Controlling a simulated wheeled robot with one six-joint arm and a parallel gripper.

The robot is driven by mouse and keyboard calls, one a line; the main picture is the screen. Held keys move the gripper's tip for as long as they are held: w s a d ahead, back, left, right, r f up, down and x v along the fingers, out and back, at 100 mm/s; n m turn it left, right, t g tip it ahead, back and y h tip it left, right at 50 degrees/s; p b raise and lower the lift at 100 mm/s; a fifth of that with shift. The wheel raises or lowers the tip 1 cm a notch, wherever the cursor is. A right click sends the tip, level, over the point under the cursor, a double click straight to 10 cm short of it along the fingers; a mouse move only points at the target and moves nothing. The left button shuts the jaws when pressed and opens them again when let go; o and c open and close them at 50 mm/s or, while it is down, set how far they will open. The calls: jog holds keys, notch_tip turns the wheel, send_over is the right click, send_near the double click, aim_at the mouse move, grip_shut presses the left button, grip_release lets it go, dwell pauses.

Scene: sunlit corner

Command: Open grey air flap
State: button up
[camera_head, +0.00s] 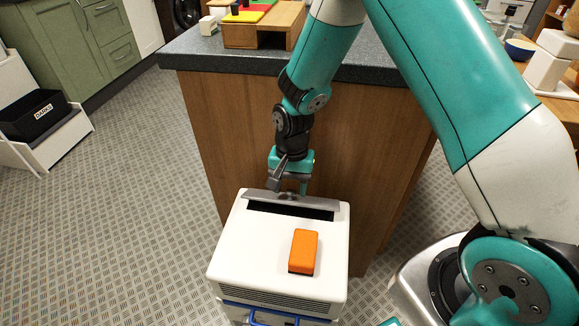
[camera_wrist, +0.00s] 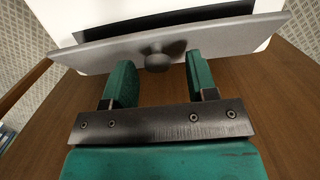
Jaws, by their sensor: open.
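The grey air flap (camera_head: 312,200) is on the top of the white box-shaped unit (camera_head: 262,245), along its far edge. It is tilted up, and a long dark slot (camera_head: 290,211) shows in front of it. In the wrist view the flap (camera_wrist: 215,38) spans the picture, with a round grey knob (camera_wrist: 157,61) on its face. My gripper (camera_head: 289,184) is just behind the flap. Its two green fingers (camera_wrist: 161,73) are open, one on each side of the knob, with gaps between them and it.
An orange block (camera_head: 304,250) lies on the unit's top. A wooden counter (camera_head: 370,150) with a dark worktop stands close behind my gripper. A blue handle (camera_head: 270,317) shows low on the unit's front. The patterned floor (camera_head: 120,200) at left is clear.

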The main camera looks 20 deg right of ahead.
notch_tip(320, 180, up, 17)
jog(key=w+d+p, duration=0.1)
jog(key=p, duration=0.2)
jog(key=shift+w+d, duration=0.15)
jog(key=shift+w, duration=0.25)
